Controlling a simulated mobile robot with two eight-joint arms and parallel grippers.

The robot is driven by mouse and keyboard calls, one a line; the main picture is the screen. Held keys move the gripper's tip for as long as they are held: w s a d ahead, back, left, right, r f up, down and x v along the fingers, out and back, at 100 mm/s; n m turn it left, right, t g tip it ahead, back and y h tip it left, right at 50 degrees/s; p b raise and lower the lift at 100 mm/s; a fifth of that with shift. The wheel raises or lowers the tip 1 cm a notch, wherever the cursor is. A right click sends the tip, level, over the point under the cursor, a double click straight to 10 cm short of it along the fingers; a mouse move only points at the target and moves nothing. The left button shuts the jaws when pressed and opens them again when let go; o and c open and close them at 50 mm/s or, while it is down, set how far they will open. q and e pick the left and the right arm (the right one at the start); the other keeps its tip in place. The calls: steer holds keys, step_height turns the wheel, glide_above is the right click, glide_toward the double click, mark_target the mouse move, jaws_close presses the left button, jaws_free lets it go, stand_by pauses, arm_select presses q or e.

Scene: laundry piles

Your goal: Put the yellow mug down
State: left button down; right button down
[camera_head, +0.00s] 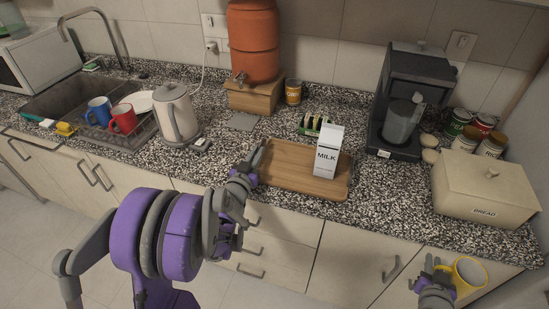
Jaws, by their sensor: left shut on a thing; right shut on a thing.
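The yellow mug (469,272) is at the bottom right, in front of the counter's edge, with its open top showing. My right gripper (446,270) is shut on it at its left side. My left gripper (252,164) is shut at the left edge of the wooden tray (285,179), which lies on the speckled counter. The arm partly hides its fingers.
A milk carton (327,156) stands on the tray. A coffee machine (405,95), several cans (467,137) and a bread box (487,186) stand to the right. Bare counter (388,190) lies between tray and bread box. A kettle (177,115) stands left.

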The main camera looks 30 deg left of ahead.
steer(key=w+a+r+n+y, duration=0.1)
steer(key=a+r, duration=0.2)
steer(key=a, duration=0.5)
steer(key=w+a+r+n+y, duration=0.1)
steer(key=a+r, duration=0.3)
steer(key=a, duration=0.4)
steer(key=w+a+r+n+g+y, duration=0.1)
steer(key=w+a+r+n+y, duration=0.1)
steer(key=a, duration=0.6)
steer(key=shift+a+r+n+y, duration=0.1)
steer(key=shift+r+n+y, duration=0.2)
steer(key=shift+r+y, duration=0.45)
steer(key=s+a+r+n+g+y, duration=0.2)
steer(key=a+r, duration=0.1)
steer(key=a, duration=0.7)
steer(key=s+a+r+n+g+y, duration=0.1)
steer(key=s+a+r+n+y, duration=0.1)
steer(key=a, duration=0.8)
steer(key=s+a+r+n+g+y, duration=0.2)
steer(key=a+r+n, duration=0.1)
steer(key=a, duration=0.6)
steer(key=w+d+f+n+g, duration=0.2)
steer(key=w+d, duration=0.1)
steer(key=w, duration=0.3)
steer(key=shift+g+y, duration=0.3)
steer(key=shift+y, duration=0.25)
steer(key=f, duration=0.9)
steer(key=shift+s+f, duration=0.2)
steer(key=shift+f, duration=0.1)
